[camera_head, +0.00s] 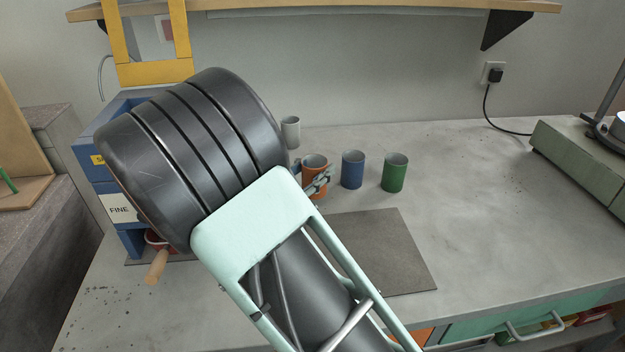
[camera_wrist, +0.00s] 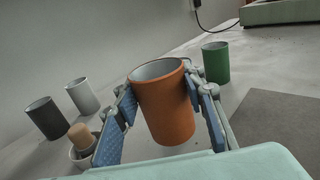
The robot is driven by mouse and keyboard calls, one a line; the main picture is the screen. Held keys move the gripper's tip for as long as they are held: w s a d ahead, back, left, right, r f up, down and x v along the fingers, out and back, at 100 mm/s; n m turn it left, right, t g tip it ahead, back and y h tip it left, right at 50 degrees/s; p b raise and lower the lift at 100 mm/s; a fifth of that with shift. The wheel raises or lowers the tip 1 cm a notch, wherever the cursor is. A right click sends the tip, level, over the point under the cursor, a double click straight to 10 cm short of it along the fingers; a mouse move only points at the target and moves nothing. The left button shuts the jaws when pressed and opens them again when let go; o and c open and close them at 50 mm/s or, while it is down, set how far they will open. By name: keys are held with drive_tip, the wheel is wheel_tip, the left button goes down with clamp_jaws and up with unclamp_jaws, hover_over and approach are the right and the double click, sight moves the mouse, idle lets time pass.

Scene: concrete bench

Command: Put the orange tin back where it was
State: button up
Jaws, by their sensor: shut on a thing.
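The orange tin (camera_head: 314,165) is open-topped and upright or nearly so, between the fingers of my gripper (camera_head: 316,182). In the wrist view, the orange tin (camera_wrist: 164,105) fills the middle, with a blue-padded finger of my gripper (camera_wrist: 163,118) on each side. My gripper is shut on it. Whether its base touches the bench or hangs just above it, I cannot tell. A blue tin (camera_head: 352,170) and a green tin (camera_head: 394,173) stand in a row to its right. The green tin also shows in the wrist view (camera_wrist: 216,64).
A pale tin (camera_head: 291,132) stands behind; a dark tin (camera_wrist: 48,118) and a small bowl with a wooden handle (camera_wrist: 82,152) show at left. A grey mat (camera_head: 385,250) lies in front. Blue bins (camera_head: 88,150) stand left, a green machine (camera_head: 580,160) right. The bench right of the green tin is clear.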

drive_tip(key=shift+w+f, duration=0.35)
drive_tip(key=shift+f, duration=0.1)
drive_tip(key=shift+w+a+f+b, duration=0.15)
drive_tip(key=shift+f+b, duration=0.1)
drive_tip(key=shift+f, duration=0.6)
drive_tip(key=shift+w+d+f+b, duration=0.1)
drive_tip(key=shift+f+b, duration=0.15)
drive_tip(key=shift+f, duration=0.6)
drive_tip(key=shift+f, duration=0.15)
drive_tip(key=o, duration=1.4)
drive_tip(key=shift+a, duration=0.1)
drive_tip(key=shift+c, duration=0.2)
drive_tip(key=shift+s+a, duration=0.1)
drive_tip(key=p+v, duration=0.1)
drive_tip(key=v, duration=1)
drive_tip(key=shift+s+a+p, duration=0.2)
drive_tip(key=shift+s+p, duration=0.15)
drive_tip(key=shift+s, duration=0.05)
